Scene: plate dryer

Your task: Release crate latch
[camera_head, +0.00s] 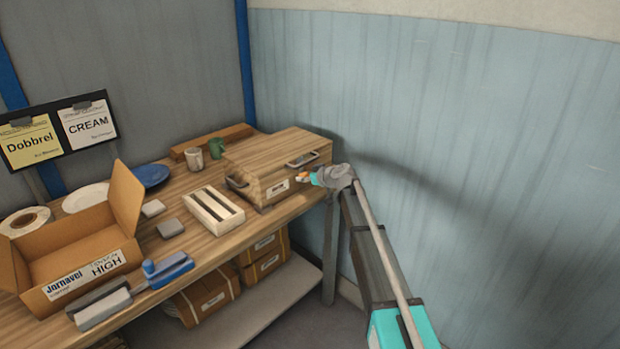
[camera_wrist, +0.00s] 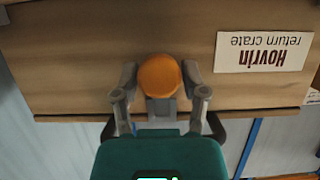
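The crate (camera_head: 277,164) is a closed wooden box at the far right end of the bench, with dark metal handles. Its label in the wrist view (camera_wrist: 263,52) reads "Hovrin return crate" upside down. The latch has a round orange knob (camera_wrist: 159,76) on a grey mount at the crate's face; the knob also shows in the head view (camera_head: 302,177). My gripper (camera_wrist: 160,74) reaches in from the right, with one finger on each side of the knob. Both fingertips appear to touch its sides. The rear of the mount is hidden.
A white tray with dark strips (camera_head: 213,209), a grey mug (camera_head: 194,159) and a green mug (camera_head: 217,148) stand left of the crate. An open cardboard box (camera_head: 82,262) is further left. Cartons (camera_head: 262,257) sit on the shelf below. The blue wall is close behind my arm.

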